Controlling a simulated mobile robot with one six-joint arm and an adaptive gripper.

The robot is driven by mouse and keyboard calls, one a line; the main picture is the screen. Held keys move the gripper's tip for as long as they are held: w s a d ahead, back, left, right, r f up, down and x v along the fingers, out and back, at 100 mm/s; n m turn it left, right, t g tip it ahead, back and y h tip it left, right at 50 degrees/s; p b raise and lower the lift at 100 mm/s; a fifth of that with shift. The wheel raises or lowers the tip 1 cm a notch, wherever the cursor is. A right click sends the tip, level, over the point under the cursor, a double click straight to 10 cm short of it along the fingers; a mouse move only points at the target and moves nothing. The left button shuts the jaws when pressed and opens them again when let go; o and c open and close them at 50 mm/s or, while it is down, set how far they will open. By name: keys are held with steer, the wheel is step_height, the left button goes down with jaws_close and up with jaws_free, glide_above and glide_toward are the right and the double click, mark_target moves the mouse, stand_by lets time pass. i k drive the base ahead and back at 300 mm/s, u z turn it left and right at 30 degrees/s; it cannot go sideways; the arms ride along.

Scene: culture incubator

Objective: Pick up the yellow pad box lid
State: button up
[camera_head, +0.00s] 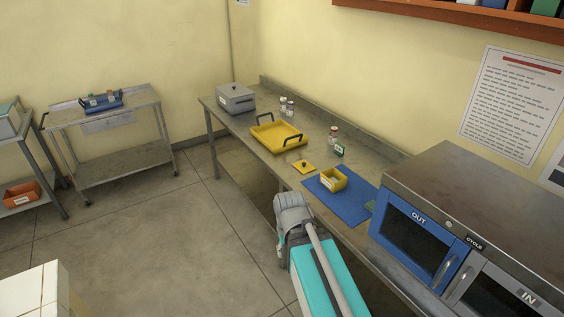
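The yellow lid (303,167) is a small flat square with a dark knob on top. It lies on the steel bench, left of the blue mat (352,208) and apart from it. An open yellow box (340,184) with a white label stands on the mat, just right of the lid. My teal arm with its grey joint reaches up from the bottom, in front of the bench edge and below the lid in the picture. No gripper fingers can be made out.
A yellow tray (265,140) with dark handles lies behind the lid. Small bottles (333,134) and a green-labelled item (339,151) stand near the wall. A grey lidded box (235,98) is at the far end. The incubator (463,215) fills the right.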

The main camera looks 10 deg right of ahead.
mark_target(303, 167)
steer(key=u, duration=0.05)
steer(key=i, duration=1.25)
steer(key=z, duration=0.65)
